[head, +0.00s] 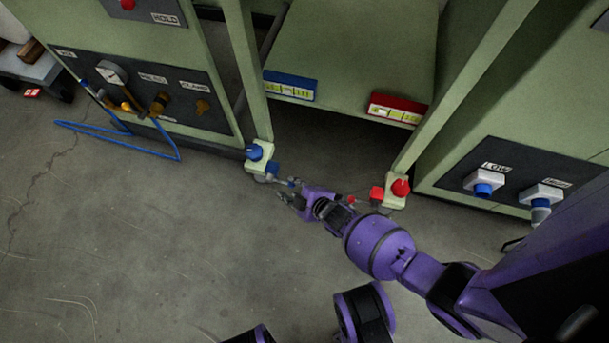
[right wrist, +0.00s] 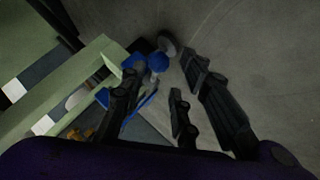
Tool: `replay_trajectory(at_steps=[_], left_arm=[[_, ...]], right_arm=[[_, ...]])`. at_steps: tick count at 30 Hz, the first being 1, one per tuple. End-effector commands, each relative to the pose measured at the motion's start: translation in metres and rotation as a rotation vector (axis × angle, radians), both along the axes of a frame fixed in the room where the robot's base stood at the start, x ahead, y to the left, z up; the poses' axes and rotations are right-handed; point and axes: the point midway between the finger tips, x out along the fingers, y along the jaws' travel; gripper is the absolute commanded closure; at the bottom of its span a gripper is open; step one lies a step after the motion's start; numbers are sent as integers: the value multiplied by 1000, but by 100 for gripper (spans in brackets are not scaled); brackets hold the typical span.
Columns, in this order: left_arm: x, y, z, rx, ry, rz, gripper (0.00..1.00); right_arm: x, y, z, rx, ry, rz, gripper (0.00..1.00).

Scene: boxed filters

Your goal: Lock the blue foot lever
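The blue foot lever (head: 272,168) sticks out low at the foot of the left post in the head view, below a round blue knob (head: 255,152) on a pale green block. My right gripper (head: 288,190) is just in front of it, close to the floor. In the right wrist view my right gripper (right wrist: 165,95) has its dark fingers spread apart, with floor showing between them. Blue parts of the foot (right wrist: 158,62) show near the left finger; whether they touch it, I cannot tell. My left gripper is not in view.
A matching foot with a red knob (head: 400,188) and red lever (head: 377,193) stands at the right post. A blue hose (head: 120,145) lies by the left panel (head: 150,92). A panel with blue knobs (head: 510,180) is at right.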

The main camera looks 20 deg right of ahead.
Motion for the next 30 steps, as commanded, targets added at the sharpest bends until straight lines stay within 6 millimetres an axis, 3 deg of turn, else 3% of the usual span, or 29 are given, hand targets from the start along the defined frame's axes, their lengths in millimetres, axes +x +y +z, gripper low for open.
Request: replay_trajectory(at_steps=[6,13,30], left_arm=[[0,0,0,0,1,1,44],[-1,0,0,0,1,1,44],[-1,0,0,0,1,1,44]], right_arm=[[-30,-11,24,0,2,1,71],[-52,-19,42,0,3,1,71],[-57,-20,47,1,3,0,71]])
